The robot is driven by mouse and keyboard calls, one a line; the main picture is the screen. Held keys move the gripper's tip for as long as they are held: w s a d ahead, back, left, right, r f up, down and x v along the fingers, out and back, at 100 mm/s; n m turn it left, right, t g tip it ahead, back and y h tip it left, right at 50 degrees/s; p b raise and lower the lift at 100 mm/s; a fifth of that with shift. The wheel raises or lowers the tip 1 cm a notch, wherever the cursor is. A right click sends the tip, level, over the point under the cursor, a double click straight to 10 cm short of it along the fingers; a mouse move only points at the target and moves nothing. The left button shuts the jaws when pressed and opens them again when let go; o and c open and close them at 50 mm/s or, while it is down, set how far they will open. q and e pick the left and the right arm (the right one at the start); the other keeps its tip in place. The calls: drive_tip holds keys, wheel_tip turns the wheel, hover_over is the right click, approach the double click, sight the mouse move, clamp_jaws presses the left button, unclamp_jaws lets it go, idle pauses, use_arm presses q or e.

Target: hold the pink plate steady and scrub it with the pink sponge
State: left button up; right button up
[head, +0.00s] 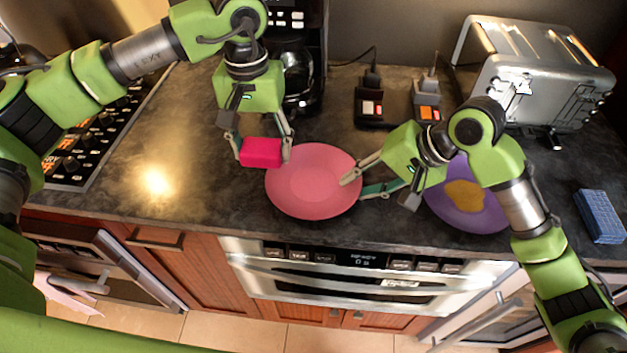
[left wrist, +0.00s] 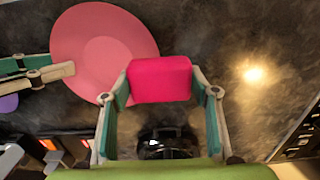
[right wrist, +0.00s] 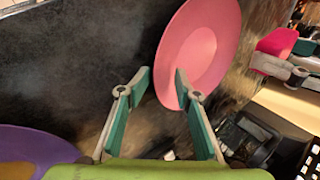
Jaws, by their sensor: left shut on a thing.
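The pink plate (head: 312,190) lies on the dark counter near its front edge. It also shows in the left wrist view (left wrist: 90,45) and the right wrist view (right wrist: 200,55). My left gripper (head: 262,150) is shut on the pink sponge (head: 260,153), holding it just left of the plate's upper left rim. The sponge sits between both fingers in the left wrist view (left wrist: 160,79). My right gripper (head: 354,186) is open at the plate's right rim. One finger overlaps the plate and the other is outside it. I cannot tell whether either finger touches it.
A purple plate (head: 483,217) with a yellow-brown item (head: 465,195) lies right, partly behind my right arm. A blue block (head: 600,216) is at far right. A toaster (head: 540,70) and coffee maker (head: 303,75) stand behind. The counter left of the sponge is clear.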

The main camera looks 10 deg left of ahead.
drive_tip(key=shift+d, duration=0.1)
drive_tip(key=v, duration=1.2)
